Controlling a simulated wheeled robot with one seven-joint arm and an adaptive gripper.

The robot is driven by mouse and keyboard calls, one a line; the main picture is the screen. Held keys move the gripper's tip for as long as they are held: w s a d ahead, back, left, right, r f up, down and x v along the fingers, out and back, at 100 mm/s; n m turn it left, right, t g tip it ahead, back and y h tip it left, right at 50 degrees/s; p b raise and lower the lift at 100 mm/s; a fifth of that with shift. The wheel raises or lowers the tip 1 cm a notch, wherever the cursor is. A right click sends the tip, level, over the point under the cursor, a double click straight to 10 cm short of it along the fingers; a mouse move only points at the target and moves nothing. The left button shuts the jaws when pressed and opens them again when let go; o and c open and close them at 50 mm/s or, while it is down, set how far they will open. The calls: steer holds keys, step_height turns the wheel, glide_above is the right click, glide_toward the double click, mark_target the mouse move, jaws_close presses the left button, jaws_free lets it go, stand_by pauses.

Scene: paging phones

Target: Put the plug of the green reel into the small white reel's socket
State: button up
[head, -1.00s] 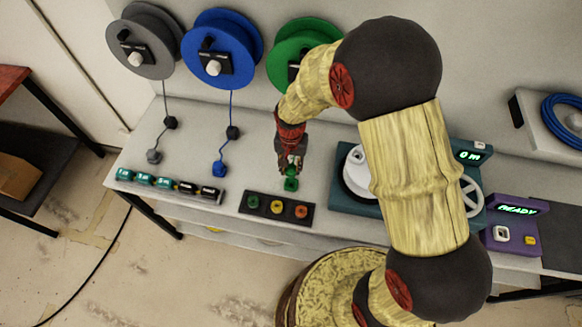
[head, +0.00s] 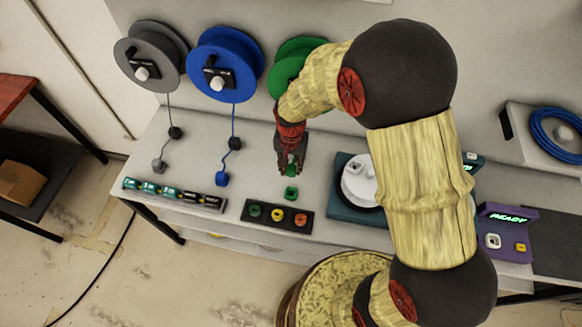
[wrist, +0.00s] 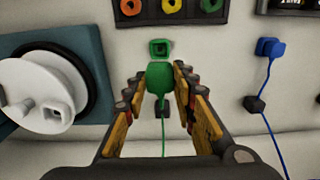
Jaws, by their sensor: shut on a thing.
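The green plug (wrist: 160,80) is between the fingers of my gripper (wrist: 160,88), which is shut on it. In the head view the white reel (head: 356,188) is partly hidden by my arm. The green reel (head: 290,66) hangs behind my arm.
A black strip with coloured sockets (head: 277,215) lies at the bench front. The blue plug (head: 222,178) and grey plug (head: 159,165) rest to the left. A teal base (head: 345,207) carries the white reel. A purple box (head: 507,236) stands at right.

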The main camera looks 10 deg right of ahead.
steer(key=shift+r+p, duration=2.45)
steer(key=shift+r, duration=1.5)
steer(key=shift+d, duration=0.15)
steer(key=d, duration=2.1)
steer(key=shift+s+d, duration=0.25)
steer(key=shift+d, duration=0.15)
steer(key=d, duration=0.7)
steer(key=shift+d, duration=0.2)
steer(key=shift+s+a, duration=0.1)
steer(key=a, duration=0.7)
steer(key=shift+f, duration=0.35)
steer(key=shift+f, duration=0.1)
